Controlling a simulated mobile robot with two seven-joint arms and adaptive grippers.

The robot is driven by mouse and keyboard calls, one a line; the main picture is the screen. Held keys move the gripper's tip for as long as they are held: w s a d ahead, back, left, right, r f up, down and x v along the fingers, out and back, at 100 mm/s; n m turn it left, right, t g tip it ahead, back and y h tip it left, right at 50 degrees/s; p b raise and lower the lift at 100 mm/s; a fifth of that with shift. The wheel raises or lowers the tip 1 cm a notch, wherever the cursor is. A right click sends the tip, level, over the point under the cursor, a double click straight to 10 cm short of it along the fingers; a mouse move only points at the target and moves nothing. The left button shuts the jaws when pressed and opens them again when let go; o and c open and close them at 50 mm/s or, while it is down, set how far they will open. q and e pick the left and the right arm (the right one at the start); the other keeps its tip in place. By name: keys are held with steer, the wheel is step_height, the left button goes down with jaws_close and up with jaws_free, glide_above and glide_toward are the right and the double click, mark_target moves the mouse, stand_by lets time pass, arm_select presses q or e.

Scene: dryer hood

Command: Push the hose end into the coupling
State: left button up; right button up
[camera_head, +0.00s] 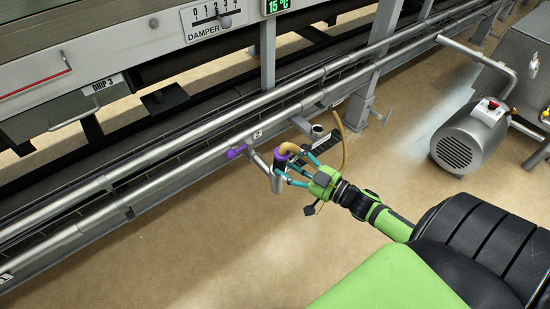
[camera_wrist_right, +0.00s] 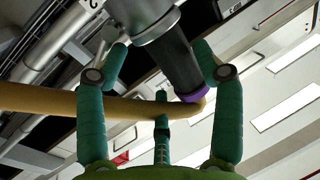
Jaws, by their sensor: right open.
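The tan hose (camera_head: 343,150) bends over at the top into a black hose end (camera_head: 281,163) with a purple ring. The hose end stands upright at the mouth of a grey metal coupling (camera_head: 278,184) on a pipe branch. In the right wrist view the black hose end (camera_wrist_right: 175,62) meets the metal coupling (camera_wrist_right: 138,14) with no visible gap; how deep it sits I cannot tell. My right gripper (camera_head: 290,163) is open, its teal fingers on either side of the hose end. A gap shows at the left finger. My left gripper is not in view.
A purple-handled lever (camera_head: 237,151) sits on the pipe left of the coupling. Another pipe stub (camera_head: 317,131) stands behind the gripper. Long metal pipes (camera_head: 200,160) run along the machine. A grey motor (camera_head: 468,138) stands at right. The floor in front is clear.

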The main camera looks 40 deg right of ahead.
steer(key=v, duration=0.5)
steer(key=shift+a+r, duration=0.15)
steer(key=shift+a, duration=0.2)
